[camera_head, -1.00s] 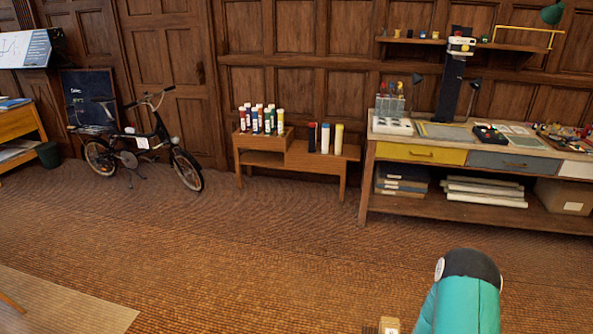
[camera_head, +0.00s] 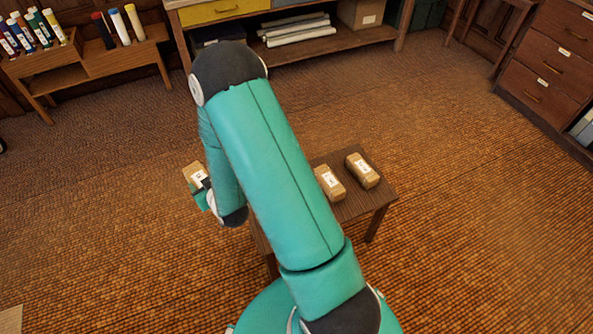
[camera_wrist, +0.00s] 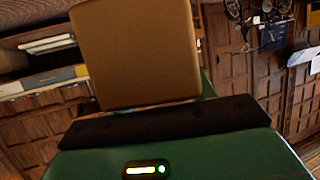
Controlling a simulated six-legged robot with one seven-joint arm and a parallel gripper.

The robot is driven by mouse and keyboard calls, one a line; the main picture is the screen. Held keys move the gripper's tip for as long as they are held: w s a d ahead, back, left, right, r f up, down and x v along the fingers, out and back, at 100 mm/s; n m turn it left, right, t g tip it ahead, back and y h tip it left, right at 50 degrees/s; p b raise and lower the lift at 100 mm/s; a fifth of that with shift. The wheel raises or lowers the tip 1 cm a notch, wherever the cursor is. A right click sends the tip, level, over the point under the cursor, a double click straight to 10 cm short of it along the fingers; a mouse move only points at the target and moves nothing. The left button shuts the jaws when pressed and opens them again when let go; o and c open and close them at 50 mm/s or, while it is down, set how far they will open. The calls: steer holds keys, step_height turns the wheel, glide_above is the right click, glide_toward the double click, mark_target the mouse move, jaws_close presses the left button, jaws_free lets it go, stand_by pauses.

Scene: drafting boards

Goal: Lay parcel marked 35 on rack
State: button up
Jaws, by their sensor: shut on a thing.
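My gripper (camera_head: 203,187) is shut on a brown parcel (camera_head: 194,171) left of my arm. The parcel has a white label, too small to read. In the wrist view, the held parcel (camera_wrist: 135,52) stands out as a plain brown block beyond the dark edge of my gripper (camera_wrist: 165,120). Two more brown parcels with white labels, one (camera_head: 326,188) nearer my arm and one (camera_head: 362,170) further right, lie on a small dark wooden table (camera_head: 377,196). Their numbers are not legible. I cannot tell which piece of furniture is the rack.
A low wooden stand (camera_head: 95,70) with several coloured tubes is at the upper left. A workbench (camera_head: 350,40) with rolls and a box on its lower shelf stands at the back. A drawer cabinet (camera_head: 548,75) is at the right. The carpet between is clear.

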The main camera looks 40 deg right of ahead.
steer(key=s+d+f+m+h, duration=0.1)
steer(key=s+d+f, duration=0.35)
steer(key=d, duration=0.45)
steer(key=s+d+f+m+h, duration=0.1)
steer(key=s+d+f, duration=0.3)
steer(key=d, duration=0.5)
steer(key=s+d+f+m+h, duration=0.15)
steer(key=s+d, duration=0.25)
steer(key=s, duration=0.4)
steer(key=s+d+f, duration=0.2)
steer(key=s+d, duration=0.2)
steer(key=s, duration=0.4)
steer(key=shift+g, duration=0.3)
steer(key=w+d+f, duration=0.6)
steer(key=w, duration=0.1)
steer(key=w+d+f, duration=0.3)
steer(key=f, duration=0.1)
steer(key=shift+w, duration=0.2)
steer(key=shift+f, duration=1.6)
steer(key=shift+f, duration=0.1)
steer(key=o, duration=1.3)
